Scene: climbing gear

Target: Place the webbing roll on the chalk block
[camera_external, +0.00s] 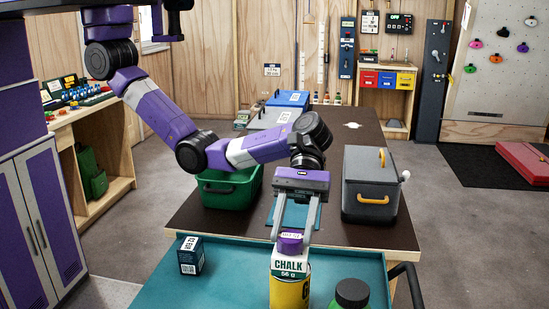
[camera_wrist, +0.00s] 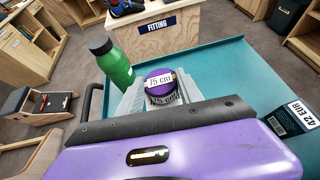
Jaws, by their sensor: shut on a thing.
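The webbing roll (camera_external: 290,247) is a small purple roll with a white label. In the wrist view the roll (camera_wrist: 159,78) shows its round purple top between the two fingers, with "15 cm" on its label. My gripper (camera_external: 291,241) is shut on it and points down. The chalk block (camera_external: 290,266), white and green with "CHALK 56 g" on it, is directly below the roll in the external view. I cannot tell whether roll and block touch. The block appears to sit on a yellow can (camera_external: 289,293). Both are mostly hidden in the wrist view.
These stand on a teal tray top (camera_external: 225,265). A dark box (camera_external: 191,256) is to the left and a green bottle with a black cap (camera_external: 350,294) to the right. Behind, a dark table holds a green crate (camera_external: 228,190) and a grey cooler (camera_external: 371,185).

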